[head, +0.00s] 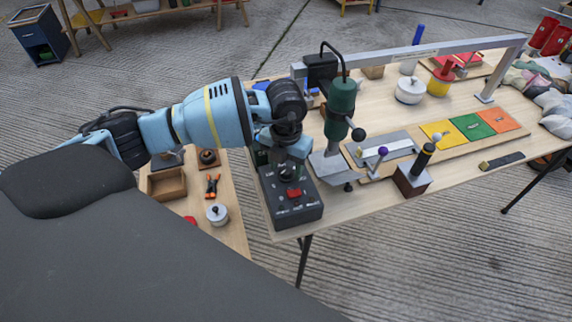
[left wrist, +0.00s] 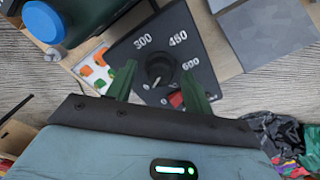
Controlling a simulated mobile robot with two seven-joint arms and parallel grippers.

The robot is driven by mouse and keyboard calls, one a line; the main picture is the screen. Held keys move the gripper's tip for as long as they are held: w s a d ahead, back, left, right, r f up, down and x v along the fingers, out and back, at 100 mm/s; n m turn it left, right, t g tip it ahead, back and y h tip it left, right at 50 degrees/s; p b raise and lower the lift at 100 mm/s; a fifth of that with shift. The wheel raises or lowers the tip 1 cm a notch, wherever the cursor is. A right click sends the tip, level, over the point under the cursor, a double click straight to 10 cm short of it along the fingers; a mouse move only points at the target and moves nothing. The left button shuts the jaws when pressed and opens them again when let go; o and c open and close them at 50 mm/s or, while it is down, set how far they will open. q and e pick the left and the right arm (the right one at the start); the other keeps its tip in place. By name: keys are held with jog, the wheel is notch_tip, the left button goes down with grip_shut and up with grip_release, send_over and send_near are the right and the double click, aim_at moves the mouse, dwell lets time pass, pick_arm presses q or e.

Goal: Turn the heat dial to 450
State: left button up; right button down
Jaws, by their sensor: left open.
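The heat dial (left wrist: 159,68) is a round black knob on a dark panel, with white marks 300, 450 and 600 around it. The panel is the top of a black control box (head: 298,212) near the table's left end in the head view. My left gripper (left wrist: 158,73) is open, its two green fingers on either side of the dial; I cannot tell whether they touch it. In the head view my left gripper (head: 289,170) is over the box and hides the dial. The dial's pointer direction is too small to read surely. My right gripper is not in view.
A red switch (head: 294,192) sits on the box; it also shows by the right finger in the left wrist view (left wrist: 176,99). A green drill-like tool on a stand (head: 340,105) rises just right of my gripper. A wooden block with a black handle (head: 413,178) stands farther right.

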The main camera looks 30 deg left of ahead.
pick_arm(q)
jog(key=shift+c, duration=0.3)
jog(key=c, duration=0.9)
pick_arm(e)
jog(key=shift+w, duration=0.15)
jog(key=shift+w, duration=0.1)
